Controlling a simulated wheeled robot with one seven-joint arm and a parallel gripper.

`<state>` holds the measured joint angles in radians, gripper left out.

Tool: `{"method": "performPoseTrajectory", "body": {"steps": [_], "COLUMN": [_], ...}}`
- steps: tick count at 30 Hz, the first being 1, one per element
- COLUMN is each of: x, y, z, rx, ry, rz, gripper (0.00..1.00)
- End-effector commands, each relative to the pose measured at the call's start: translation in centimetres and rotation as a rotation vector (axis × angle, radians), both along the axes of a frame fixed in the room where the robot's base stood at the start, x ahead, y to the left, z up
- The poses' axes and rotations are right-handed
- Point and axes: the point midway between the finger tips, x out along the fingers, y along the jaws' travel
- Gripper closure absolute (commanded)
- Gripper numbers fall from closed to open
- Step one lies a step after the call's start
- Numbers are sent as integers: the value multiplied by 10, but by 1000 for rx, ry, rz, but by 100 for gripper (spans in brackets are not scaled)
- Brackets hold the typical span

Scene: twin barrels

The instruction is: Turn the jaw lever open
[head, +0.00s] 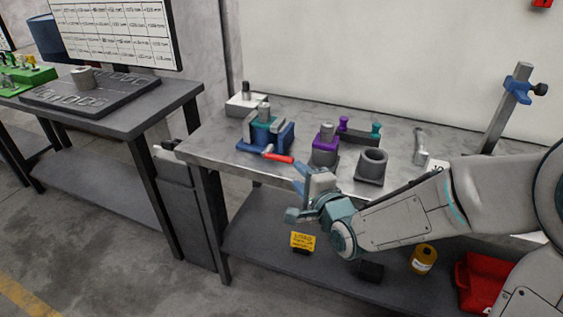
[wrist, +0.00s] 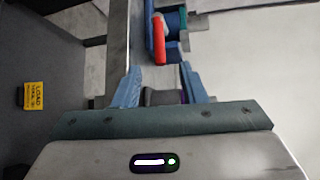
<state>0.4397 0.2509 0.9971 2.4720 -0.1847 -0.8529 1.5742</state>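The jaw lever (head: 278,157) is a red-gripped handle at the front of a blue vise (head: 285,138) with teal jaws, near the left front edge of the metal bench. A grey cylinder (head: 264,112) stands up from the vise. The lever's red grip (wrist: 159,40) also shows in the wrist view, ahead of the fingertips. My gripper (head: 301,178) is just right of and in front of the lever, apart from it. In the wrist view its two blue fingers (wrist: 161,78) stand apart, and nothing is visibly held. My arm reaches in from the right.
A purple-collared grey barrel (head: 325,146) and an open dark cup (head: 372,165) stand right of the vise, close to my gripper. A clamp post (head: 505,108) rises at the right. A yellow sign (head: 302,241) and red bin (head: 483,280) are below the bench top.

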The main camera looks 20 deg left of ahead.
Motion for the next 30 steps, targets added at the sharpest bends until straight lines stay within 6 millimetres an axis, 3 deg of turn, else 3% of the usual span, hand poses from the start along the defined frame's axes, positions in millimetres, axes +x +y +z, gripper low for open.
{"method": "performPoseTrajectory", "body": {"steps": [9, 15, 30], "x": [49, 73, 85], "y": [45, 64, 74], "z": [-14, -17, -19], "rx": [1, -1, -5], "ry": [1, 2, 0], "rz": [3, 0, -1], "gripper": [62, 62, 62]}}
